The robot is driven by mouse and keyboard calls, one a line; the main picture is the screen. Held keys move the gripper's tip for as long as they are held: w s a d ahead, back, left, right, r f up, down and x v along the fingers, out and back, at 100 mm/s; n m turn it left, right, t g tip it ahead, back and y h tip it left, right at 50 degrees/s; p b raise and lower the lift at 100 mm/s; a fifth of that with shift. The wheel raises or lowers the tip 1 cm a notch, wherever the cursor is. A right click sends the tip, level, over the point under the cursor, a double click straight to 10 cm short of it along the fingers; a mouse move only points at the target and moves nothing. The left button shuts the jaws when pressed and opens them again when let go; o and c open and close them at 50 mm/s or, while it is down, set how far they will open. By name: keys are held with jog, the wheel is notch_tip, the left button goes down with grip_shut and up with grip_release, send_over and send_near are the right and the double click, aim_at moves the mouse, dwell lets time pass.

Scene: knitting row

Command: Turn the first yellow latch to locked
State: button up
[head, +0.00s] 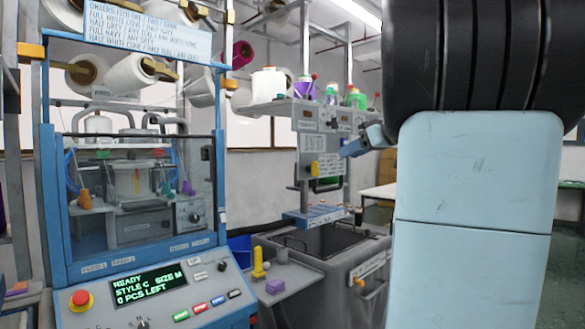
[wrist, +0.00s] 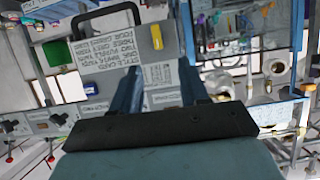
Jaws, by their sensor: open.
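A small yellow latch (head: 314,169) sits on the left edge of a grey panel (head: 329,140) on the machine in the middle of the head view. It looks roughly upright there. In the wrist view, which is turned about, a yellow latch (wrist: 156,43) shows on a pale plate beside printed text. My gripper (head: 344,152) is in front of the panel, to the right of and slightly above the latch. In the wrist view my gripper (wrist: 158,85) has two blue fingers apart, with nothing held between them. The latch lies beyond the fingertips. I cannot tell the exact distance.
A blue-framed machine (head: 45,180) with a lit display stands at the left. A grey bin (head: 325,285) stands below the panel. A small shelf (head: 285,280) beside it carries a yellow peg (head: 258,263) and a purple block (head: 275,286). Thread cones (head: 268,82) stand above the panel.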

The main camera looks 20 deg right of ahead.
aim_at(318, 167)
jog(key=x, duration=1.3)
jog(key=shift+w+d, duration=0.2)
jog(key=shift+w, duration=0.25)
